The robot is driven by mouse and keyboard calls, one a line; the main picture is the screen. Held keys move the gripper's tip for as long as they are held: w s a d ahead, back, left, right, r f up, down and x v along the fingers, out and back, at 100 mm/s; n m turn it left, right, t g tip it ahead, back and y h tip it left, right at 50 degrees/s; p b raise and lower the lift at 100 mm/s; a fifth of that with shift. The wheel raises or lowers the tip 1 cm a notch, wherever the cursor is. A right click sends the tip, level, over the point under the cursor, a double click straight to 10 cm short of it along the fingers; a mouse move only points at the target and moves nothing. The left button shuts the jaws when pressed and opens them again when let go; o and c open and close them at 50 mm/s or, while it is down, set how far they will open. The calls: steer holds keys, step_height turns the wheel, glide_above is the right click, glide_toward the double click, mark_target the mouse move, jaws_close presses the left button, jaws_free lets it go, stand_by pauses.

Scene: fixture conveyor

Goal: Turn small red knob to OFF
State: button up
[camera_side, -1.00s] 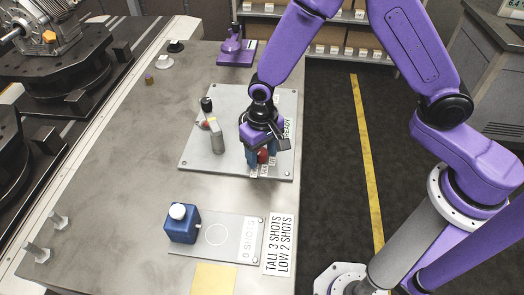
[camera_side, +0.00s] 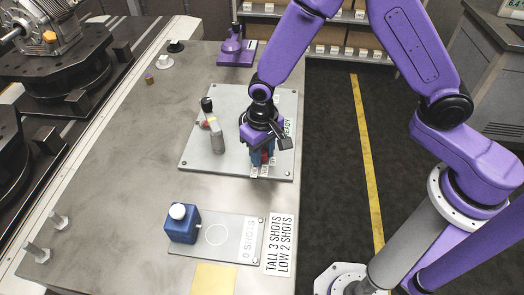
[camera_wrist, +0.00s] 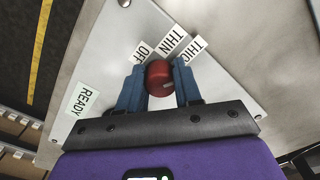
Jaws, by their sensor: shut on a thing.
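The small red knob (camera_wrist: 158,72) sits on a grey plate (camera_wrist: 100,60), with labels OFF (camera_wrist: 142,52), THIN (camera_wrist: 171,40) and THIC (camera_wrist: 198,48), the last cut short by the picture of it, fanned along its far side. My gripper (camera_wrist: 157,84) is shut on the knob, one blue finger on each side. In the side view my gripper (camera_side: 262,160) is low over the plate's right front part and mostly hides the knob. A light mark shows on the knob's near face; I cannot tell which label the knob points to.
A READY label (camera_wrist: 83,100) is on the same plate. A grey post with a black ball top (camera_side: 207,104) stands left of my gripper. A blue bottle with a white cap (camera_side: 182,224) stands on a smaller plate in front. The table's left part is mostly clear.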

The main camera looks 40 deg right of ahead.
steer(key=shift+s, duration=0.1)
steer(key=n, duration=0.6)
steer(key=shift+d, duration=0.1)
steer(key=n, duration=1.1)
steer(key=shift+w+d, duration=0.1)
steer(key=shift+w, duration=0.1)
steer(key=n, duration=0.5)
steer(key=shift+w+n, duration=0.1)
steer(key=shift+n, duration=0.3)
steer(key=o, duration=1)
steer(key=shift+o, duration=0.2)
